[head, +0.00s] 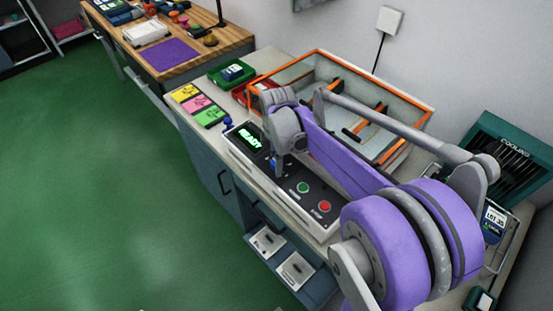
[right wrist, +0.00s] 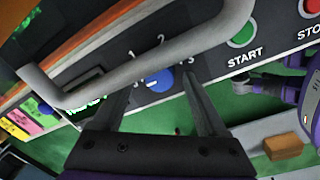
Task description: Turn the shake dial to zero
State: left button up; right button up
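The shake dial (right wrist: 157,80) is a round blue knob with a white mark, on a dark panel with the numbers 1, 2 and 3 printed around it. My right gripper (right wrist: 157,98) is open, with one finger on each side of the dial in the right wrist view. A gap shows between the fingers and the knob, and I cannot tell whether either touches it. In the head view my right gripper (head: 279,166) is down at the control panel (head: 319,198) and largely covers the dial. My left gripper is not in view.
The panel has a lit READY display (head: 249,138), a green START button (head: 303,188) and a red STOP button (head: 324,206). An orange-framed clear enclosure (head: 300,68) stands behind. Coloured cards (head: 197,104) lie to the left. The green floor (head: 110,200) is clear.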

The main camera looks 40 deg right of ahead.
notch_tip(320, 180, up, 11)
jog(key=shift+s+a+p, duration=0.2)
jog(key=shift+s+p, duration=0.15)
jog(key=shift+p, duration=0.05)
jog(key=shift+f, duration=0.1)
dwell(0.6)
jog(key=s+a+f+m+t, duration=0.2)
jog(key=s+a+m, duration=0.3)
jog(key=a, duration=0.3)
jog(key=shift+s+f, duration=0.2)
jog(key=shift+f, duration=0.6)
jog(key=s+a+f+m+t, duration=0.1)
jog(key=s+a+f+m, duration=0.2)
jog(key=s, duration=0.1)
jog(key=s+a+f+m+t, duration=0.1)
jog(key=s+a+f+m, duration=0.2)
jog(key=f+m, duration=0.1)
jog(key=shift+s+a+t+p, duration=0.3)
jog(key=shift+s+a, duration=0.1)
jog(key=shift+c, duration=0.2)
